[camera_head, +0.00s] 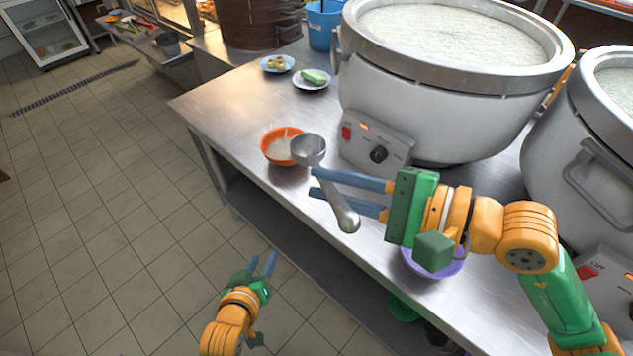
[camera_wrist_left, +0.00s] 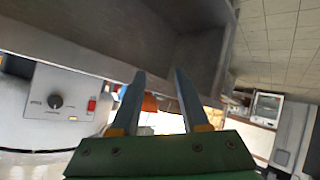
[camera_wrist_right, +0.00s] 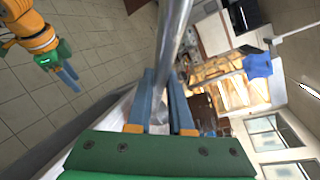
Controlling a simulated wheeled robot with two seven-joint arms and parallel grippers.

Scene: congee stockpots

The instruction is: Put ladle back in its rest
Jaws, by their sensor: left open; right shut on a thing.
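The ladle (camera_head: 341,208) is steel, with a round bowl (camera_head: 308,149) next to the orange bowl in the head view. My right gripper (camera_head: 350,192) is shut on the ladle's handle and holds it above the front edge of the counter. In the right wrist view the handle (camera_wrist_right: 171,40) runs up between the fingers (camera_wrist_right: 161,105). My left gripper (camera_head: 264,264) is open and empty, in front of the counter over the floor. Its two fingers (camera_wrist_left: 160,100) show apart in the left wrist view. I cannot make out the ladle's rest in any view.
Two large stockpots (camera_head: 420,120) (camera_head: 575,180) of white congee stand on the steel counter (camera_head: 235,110). An orange bowl (camera_head: 272,157) is near the edge. A purple bowl (camera_head: 455,268) lies under my right arm. Two small plates (camera_head: 277,70) (camera_head: 297,82) and a blue bucket (camera_head: 322,22) stand behind.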

